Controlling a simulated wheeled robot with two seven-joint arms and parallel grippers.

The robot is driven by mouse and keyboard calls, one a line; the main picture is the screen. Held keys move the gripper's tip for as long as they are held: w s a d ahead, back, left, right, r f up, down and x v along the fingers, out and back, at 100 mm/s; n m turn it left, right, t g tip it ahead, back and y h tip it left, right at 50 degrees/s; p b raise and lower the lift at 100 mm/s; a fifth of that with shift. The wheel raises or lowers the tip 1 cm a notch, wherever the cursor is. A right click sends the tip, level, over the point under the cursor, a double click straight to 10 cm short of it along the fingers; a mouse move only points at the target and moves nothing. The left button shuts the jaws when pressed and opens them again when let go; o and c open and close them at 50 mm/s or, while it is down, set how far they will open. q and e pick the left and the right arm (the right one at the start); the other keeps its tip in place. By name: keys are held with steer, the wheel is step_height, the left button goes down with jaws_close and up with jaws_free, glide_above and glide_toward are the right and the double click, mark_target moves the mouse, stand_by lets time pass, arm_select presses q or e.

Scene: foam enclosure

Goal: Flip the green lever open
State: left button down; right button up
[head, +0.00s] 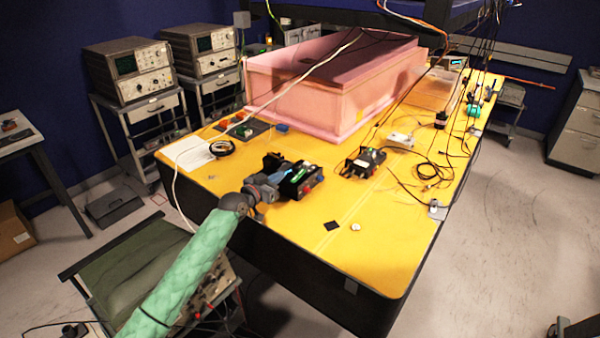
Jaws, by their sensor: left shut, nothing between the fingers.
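My left arm, in a green sleeve, reaches in from the bottom left over the yellow table. Its gripper (280,177) is shut and empty, right beside a small black box (306,185) with red parts and a bright green part (298,174) on top. That green part may be the lever; it is too small to tell its position. I cannot tell whether the gripper touches the box. A second black box (364,163), also with green and red parts, sits further right. My right gripper is not in view.
A pink foam enclosure (300,95) stands on the yellow table (385,230) behind the boxes. Loose black cables (428,172) lie to the right. A white cable passes by the left arm. A black square (332,226) lies on the mostly clear front area.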

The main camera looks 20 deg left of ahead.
mark_target(298, 176)
arm_select(q)
steer(key=shift+a+r, duration=0.1)
steer(key=shift+r, duration=0.05)
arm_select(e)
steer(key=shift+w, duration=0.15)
